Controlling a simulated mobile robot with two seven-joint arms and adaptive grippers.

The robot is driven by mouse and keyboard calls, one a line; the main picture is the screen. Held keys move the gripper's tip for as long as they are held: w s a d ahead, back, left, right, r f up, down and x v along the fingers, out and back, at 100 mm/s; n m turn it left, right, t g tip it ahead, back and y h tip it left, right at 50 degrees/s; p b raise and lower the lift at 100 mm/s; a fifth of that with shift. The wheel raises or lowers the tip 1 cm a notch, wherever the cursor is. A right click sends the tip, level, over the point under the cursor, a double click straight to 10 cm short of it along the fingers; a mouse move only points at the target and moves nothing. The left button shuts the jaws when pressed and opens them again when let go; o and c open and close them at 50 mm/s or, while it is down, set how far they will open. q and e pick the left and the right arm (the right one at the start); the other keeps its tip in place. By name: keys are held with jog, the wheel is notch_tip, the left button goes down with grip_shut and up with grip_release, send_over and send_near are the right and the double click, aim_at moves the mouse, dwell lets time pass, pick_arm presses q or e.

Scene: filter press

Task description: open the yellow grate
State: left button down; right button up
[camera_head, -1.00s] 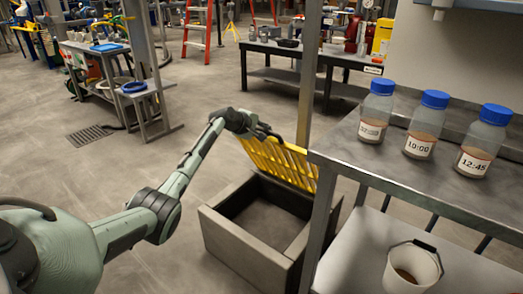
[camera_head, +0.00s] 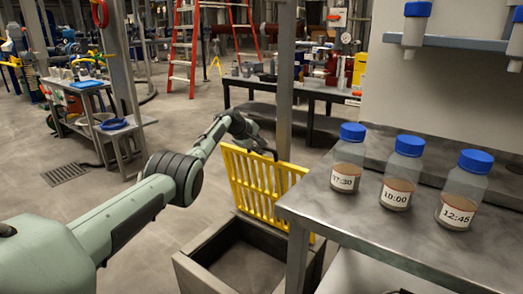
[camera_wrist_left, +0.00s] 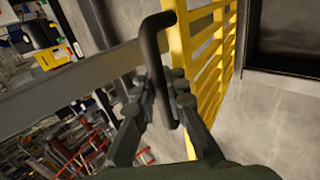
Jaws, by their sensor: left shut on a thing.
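The yellow grate (camera_head: 260,187) stands raised, close to upright, at the back edge of a grey open-topped box (camera_head: 200,264) in the head view. The table hides part of the grate's right end. My left gripper (camera_head: 262,148) is at the grate's top edge. In the left wrist view the gripper (camera_wrist_left: 172,100) is shut on the black handle (camera_wrist_left: 152,50), a bar fixed to the side of the grate (camera_wrist_left: 205,60). The right gripper is not in view.
A grey metal table (camera_head: 330,205) with three blue-capped bottles (camera_head: 397,172) stands close on the right. A post (camera_head: 285,90) rises behind the grate. A floor drain (camera_head: 63,173) lies at left. The floor left of the box is clear.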

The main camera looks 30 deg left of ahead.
pick_arm(q)
jog(key=shift+r, duration=0.25)
jog(key=c, duration=1.5)
grip_release()
jog(key=shift+c, duration=0.2)
jog(key=shift+f, duration=0.1)
jog(key=v, duration=1.2)
jog(key=shift+f, duration=0.1)
